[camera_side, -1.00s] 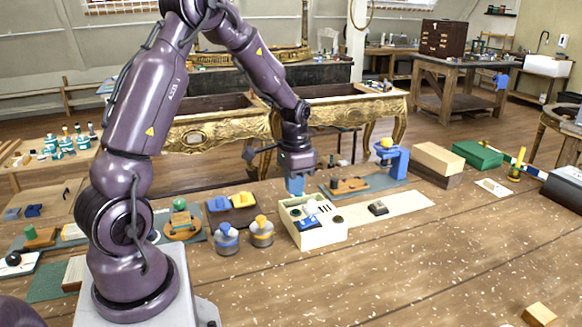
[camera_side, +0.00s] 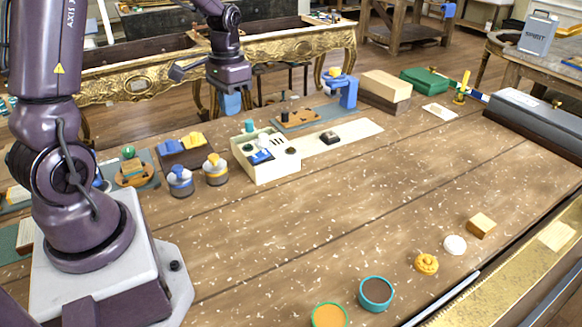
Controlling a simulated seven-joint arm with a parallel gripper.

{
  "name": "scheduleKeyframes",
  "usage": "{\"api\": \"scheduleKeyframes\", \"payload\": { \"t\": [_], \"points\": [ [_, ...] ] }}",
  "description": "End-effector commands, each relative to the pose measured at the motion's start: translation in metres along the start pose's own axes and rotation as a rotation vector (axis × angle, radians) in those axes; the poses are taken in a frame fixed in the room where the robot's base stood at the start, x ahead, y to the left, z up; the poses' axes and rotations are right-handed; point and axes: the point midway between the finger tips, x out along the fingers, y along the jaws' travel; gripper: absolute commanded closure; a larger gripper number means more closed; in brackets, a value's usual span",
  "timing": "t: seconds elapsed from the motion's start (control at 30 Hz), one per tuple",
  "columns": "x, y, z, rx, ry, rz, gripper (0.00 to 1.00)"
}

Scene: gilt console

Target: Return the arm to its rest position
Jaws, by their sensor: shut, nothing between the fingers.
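My gripper (camera_side: 231,103) hangs above the back part of the wooden bench, pointing down, with its blue fingers together and nothing between them. It is above and slightly left of a cream box (camera_side: 266,157), clear of it. My purple arm reaches in from the left, and its upper links run out of the top of the picture.
Two grey jars with blue (camera_side: 180,181) and yellow (camera_side: 216,169) tops stand left of the box. A blue upright device (camera_side: 345,90) stands behind right. Round tubs (camera_side: 376,294), a yellow knob (camera_side: 427,264) and a wooden block (camera_side: 481,226) are at the front right. The bench middle is clear.

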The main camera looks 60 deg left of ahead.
Motion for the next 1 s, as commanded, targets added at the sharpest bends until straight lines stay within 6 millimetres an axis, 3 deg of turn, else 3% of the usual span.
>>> {"api": "scheduleKeyframes", "payload": {
  "t": [0.27,0.4,0.6,0.73,0.9,1.0],
  "points": [
    [-0.054,0.063,0.044,-0.060,0.120,-0.029,1.00],
    [-0.079,0.099,0.075,-0.042,0.223,-0.030,1.00],
    [-0.102,0.137,0.118,0.043,0.382,-0.007,1.00],
    [-0.113,0.151,0.134,0.114,0.466,0.009,1.00],
    [-0.125,0.158,0.140,0.154,0.529,0.021,1.00],
    [-0.114,0.149,0.134,0.109,0.471,0.005,1.00]
  ]
}}
